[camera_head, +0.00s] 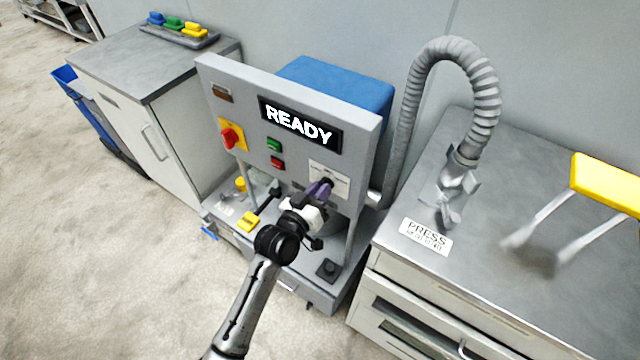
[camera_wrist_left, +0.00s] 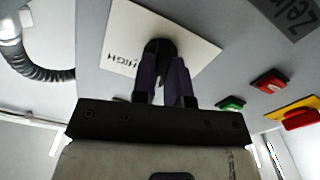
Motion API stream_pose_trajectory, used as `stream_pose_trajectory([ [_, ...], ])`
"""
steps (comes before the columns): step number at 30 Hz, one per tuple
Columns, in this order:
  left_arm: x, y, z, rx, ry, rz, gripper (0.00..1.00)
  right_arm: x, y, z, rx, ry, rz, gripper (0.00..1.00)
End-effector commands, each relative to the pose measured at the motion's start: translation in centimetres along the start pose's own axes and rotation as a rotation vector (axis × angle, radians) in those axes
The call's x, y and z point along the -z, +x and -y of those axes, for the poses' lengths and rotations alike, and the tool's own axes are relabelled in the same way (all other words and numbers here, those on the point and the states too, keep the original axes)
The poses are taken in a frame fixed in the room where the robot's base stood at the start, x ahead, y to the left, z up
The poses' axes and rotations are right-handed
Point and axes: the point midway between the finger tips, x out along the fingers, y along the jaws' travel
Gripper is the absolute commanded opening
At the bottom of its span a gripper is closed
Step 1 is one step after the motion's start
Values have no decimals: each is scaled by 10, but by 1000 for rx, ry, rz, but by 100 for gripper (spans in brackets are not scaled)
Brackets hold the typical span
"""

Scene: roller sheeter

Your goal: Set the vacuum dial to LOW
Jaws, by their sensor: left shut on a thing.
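The vacuum dial (camera_wrist_left: 158,46) is a dark round knob on a white label plate (camera_wrist_left: 200,36) on the machine's front panel. The plate also shows in the head view (camera_head: 340,170). The word HIGH reads upside down on the plate in the left wrist view; I cannot read a LOW mark. My left gripper (camera_head: 322,188) is at the panel, its purple fingers shut on the dial, one finger on each side of it. The fingers hide part of the dial, and I cannot tell its pointer direction. My right gripper is not in view.
The panel carries a READY display (camera_head: 300,122), a red switch on yellow (camera_head: 230,136), a green button (camera_head: 274,144) and a red button (camera_head: 278,162). A grey hose (camera_head: 470,70) arches at the right above a bench labelled PRESS (camera_head: 426,234). A cabinet (camera_head: 150,75) stands left.

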Motion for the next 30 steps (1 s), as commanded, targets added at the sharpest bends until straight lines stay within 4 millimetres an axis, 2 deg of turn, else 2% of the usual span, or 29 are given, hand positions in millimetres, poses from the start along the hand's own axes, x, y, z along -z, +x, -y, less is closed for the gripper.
stream_pose_trajectory([
  [1,4,0,-1,1,-42,3,0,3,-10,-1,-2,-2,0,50],
  [3,4,0,-1,1,-102,3,0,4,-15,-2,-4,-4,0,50],
  [15,1,0,0,0,-385,1,0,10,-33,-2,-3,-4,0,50],
  [30,-1,0,1,1,-511,1,0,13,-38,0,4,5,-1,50],
])
